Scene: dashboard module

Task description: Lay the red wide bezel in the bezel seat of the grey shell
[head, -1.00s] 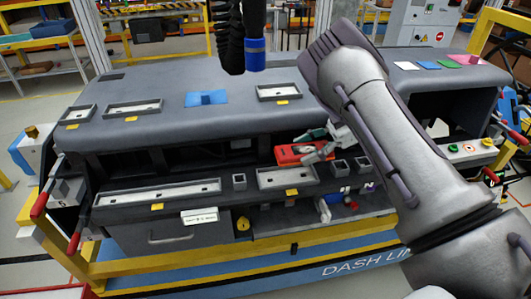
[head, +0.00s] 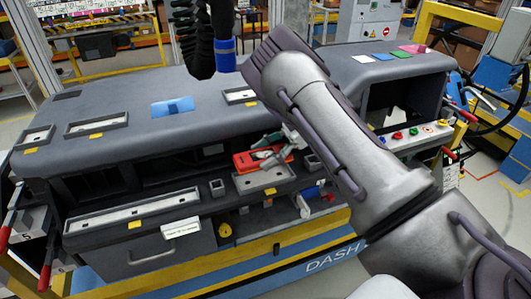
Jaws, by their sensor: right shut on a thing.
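The red wide bezel (head: 246,162) is in my right gripper (head: 268,155), whose fingers are shut on it. It is over the front of the grey shell (head: 150,115), just behind and above a light framed recess (head: 264,181) with a yellow tag. Whether the bezel touches the shell is hard to tell. My right arm covers the shell to the right of the bezel.
Other framed recesses lie on the shell: a long one (head: 130,212) at front left, and smaller ones on top (head: 96,124) and (head: 36,138). A blue piece (head: 172,107) sits on top.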

